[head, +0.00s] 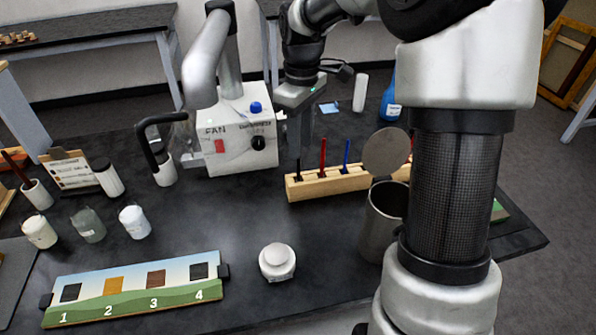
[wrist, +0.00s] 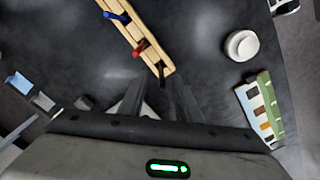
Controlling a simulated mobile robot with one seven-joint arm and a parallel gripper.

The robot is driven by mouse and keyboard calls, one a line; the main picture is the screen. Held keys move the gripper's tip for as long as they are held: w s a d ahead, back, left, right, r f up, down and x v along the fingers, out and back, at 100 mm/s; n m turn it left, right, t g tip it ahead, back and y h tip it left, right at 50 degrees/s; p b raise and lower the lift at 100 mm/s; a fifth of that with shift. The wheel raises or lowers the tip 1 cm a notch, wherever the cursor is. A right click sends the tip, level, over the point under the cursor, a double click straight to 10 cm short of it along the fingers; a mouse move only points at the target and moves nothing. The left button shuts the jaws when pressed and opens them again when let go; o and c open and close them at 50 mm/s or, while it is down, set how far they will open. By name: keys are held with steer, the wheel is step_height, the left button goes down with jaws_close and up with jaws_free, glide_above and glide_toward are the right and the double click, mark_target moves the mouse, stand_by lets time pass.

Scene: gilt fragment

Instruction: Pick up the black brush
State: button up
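The black brush (head: 298,168) stands upright at the left end of a wooden holder (head: 330,185), beside a red and a blue brush. Its upper part is hidden by my gripper in the head view. My gripper (head: 300,140) points down over that end of the holder. In the wrist view the black brush (wrist: 162,76) shows just beyond and between the fingertips of my gripper (wrist: 158,86), which stand apart. I cannot tell whether either finger touches it.
The red brush (head: 322,155) and blue brush (head: 346,155) stand close by on the right. A white fan box (head: 240,150) is behind left. A metal canister (head: 380,225) stands at right. A white round jar (head: 277,262) and numbered board (head: 135,290) lie in front.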

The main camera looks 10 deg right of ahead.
mark_target(298, 180)
steer(key=f, duration=0.2)
steer(key=f+b, duration=0.1)
steer(key=f, duration=0.4)
steer(key=shift+a+f, duration=0.25)
jaws_close()
